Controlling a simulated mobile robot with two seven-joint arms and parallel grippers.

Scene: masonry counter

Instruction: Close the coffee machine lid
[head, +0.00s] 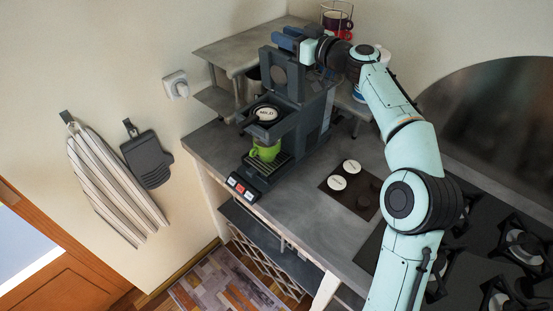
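The dark grey coffee machine (313,119) stands on the counter left of my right arm. Its lid (279,73) is raised and upright at the back of the brewing head. A pod marked "MILD" (265,114) sits in the open holder. A green cup (265,150) stands on the drip tray below. My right gripper (284,39) is at the top of the machine, beside the raised lid's upper edge. Its fingers are small and partly hidden, so I cannot tell whether they are open or touch the lid. My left gripper is not in view.
A dark tray (338,203) with light and dark pods lies on the counter (299,215) right of the machine. A grey shelf (240,49) and a rack with cups (338,20) stand behind. A stove (494,240) is at the right. Counter space in front of the pod tray is clear.

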